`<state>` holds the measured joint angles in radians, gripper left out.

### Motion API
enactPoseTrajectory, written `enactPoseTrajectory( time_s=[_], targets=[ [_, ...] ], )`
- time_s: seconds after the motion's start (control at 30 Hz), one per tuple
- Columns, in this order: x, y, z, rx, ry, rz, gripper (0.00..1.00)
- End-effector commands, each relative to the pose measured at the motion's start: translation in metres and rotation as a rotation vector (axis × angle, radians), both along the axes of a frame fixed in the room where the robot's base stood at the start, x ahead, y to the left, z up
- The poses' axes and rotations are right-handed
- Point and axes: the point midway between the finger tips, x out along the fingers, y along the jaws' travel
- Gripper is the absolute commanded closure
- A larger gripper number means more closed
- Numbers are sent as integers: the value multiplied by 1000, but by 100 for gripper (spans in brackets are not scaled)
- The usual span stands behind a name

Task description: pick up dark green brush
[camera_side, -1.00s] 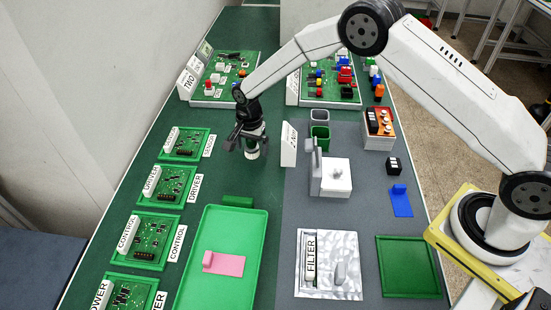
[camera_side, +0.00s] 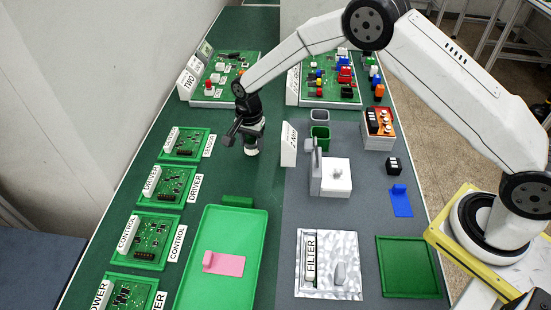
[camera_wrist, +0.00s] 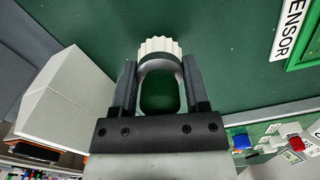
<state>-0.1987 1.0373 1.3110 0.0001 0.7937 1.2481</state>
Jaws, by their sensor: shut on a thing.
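My gripper (camera_side: 250,135) is over the dark green bench, left of the grey mat, and its jaws are shut on the dark green brush. The brush's pale end (camera_side: 251,151) shows below the jaws in the side view. In the wrist view, the brush's dark green body (camera_wrist: 160,92) sits between the two fingers of my gripper (camera_wrist: 159,80), inside a grey rim, with ridged white bristles beyond it. The fingers hide part of the brush. I cannot tell how far it is above the bench.
A white sign block (camera_side: 289,144) stands to the right of my gripper. Green board trays (camera_side: 186,144) line the left, and a bright green tray (camera_side: 222,288) lies in front. Component boards (camera_side: 226,75) stand behind. Open bench lies around the gripper.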

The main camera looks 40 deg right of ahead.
Motion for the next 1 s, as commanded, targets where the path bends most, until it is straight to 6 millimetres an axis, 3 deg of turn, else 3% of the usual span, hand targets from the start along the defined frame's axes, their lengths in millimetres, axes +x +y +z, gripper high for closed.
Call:
enactPoseTrajectory(
  time_s=[0.5, 0.7, 1.0],
  targets=[
    [1, 0, 73, 1, -3, 0, 100],
    [0, 0, 84, 0, -1, 0, 100],
    [0, 0, 84, 0, 0, 0, 100]
  ],
)
